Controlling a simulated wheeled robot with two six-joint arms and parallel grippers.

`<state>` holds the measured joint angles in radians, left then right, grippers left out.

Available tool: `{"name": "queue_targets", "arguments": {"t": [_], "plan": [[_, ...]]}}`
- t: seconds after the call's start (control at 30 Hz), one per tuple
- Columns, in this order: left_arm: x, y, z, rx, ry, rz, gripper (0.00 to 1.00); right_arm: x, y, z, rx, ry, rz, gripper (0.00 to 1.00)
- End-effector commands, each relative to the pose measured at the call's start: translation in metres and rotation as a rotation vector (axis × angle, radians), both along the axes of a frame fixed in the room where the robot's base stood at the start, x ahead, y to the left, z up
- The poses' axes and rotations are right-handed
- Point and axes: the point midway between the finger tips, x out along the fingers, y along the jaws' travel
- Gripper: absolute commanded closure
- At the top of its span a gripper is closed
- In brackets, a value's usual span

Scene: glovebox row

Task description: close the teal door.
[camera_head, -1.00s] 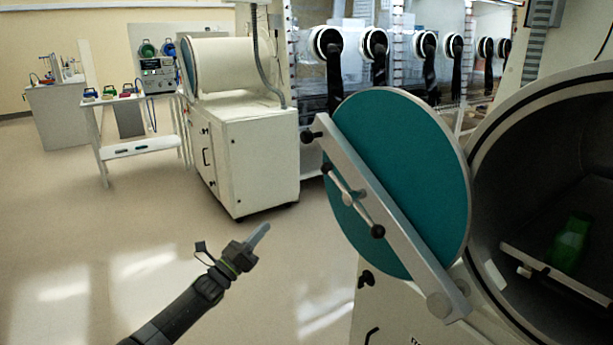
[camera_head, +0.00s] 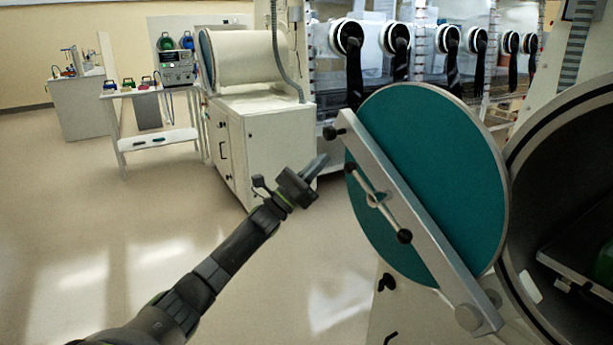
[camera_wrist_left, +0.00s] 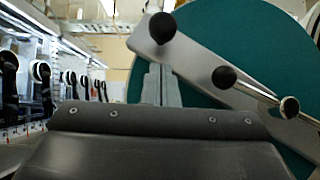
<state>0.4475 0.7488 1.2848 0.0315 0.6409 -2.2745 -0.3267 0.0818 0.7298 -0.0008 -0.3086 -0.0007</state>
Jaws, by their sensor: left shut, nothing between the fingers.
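The round teal door (camera_head: 440,160) stands swung open to the left of the dark round chamber opening (camera_head: 570,200). A grey diagonal bar (camera_head: 410,215) crosses its face, with a black knob at its upper end and a handle with black knobs (camera_head: 377,198) at its middle. My left gripper (camera_head: 322,162) is shut and empty, just left of the bar's upper end. In the left wrist view the fingers (camera_wrist_left: 162,85) point at the teal door (camera_wrist_left: 225,50), near the bar (camera_wrist_left: 180,55). I cannot tell whether they touch it. My right gripper is not in view.
Green items (camera_head: 604,262) lie partly visible inside the chamber. A white cabinet with a cylinder (camera_head: 262,150) stands behind my left gripper. Glove ports with black gloves (camera_head: 355,75) line the back. The floor at left is clear.

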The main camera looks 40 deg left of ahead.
Motion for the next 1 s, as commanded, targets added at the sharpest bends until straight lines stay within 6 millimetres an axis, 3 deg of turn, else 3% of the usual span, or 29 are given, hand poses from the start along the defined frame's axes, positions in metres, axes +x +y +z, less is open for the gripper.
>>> {"name": "queue_targets", "arguments": {"t": [0.03,0.2,0.77,1.0], "plan": [[0.0,0.0,0.011,0.002,-0.001,0.0,1.0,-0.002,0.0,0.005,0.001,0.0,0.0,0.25],[0.001,-0.001,0.023,0.0,0.001,0.0,1.0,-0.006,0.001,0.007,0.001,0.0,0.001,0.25],[0.001,-0.003,0.032,0.012,-0.005,0.0,1.0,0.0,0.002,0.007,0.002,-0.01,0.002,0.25],[-0.005,-0.016,0.073,0.103,-0.047,0.0,1.0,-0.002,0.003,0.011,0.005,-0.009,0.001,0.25]]}}
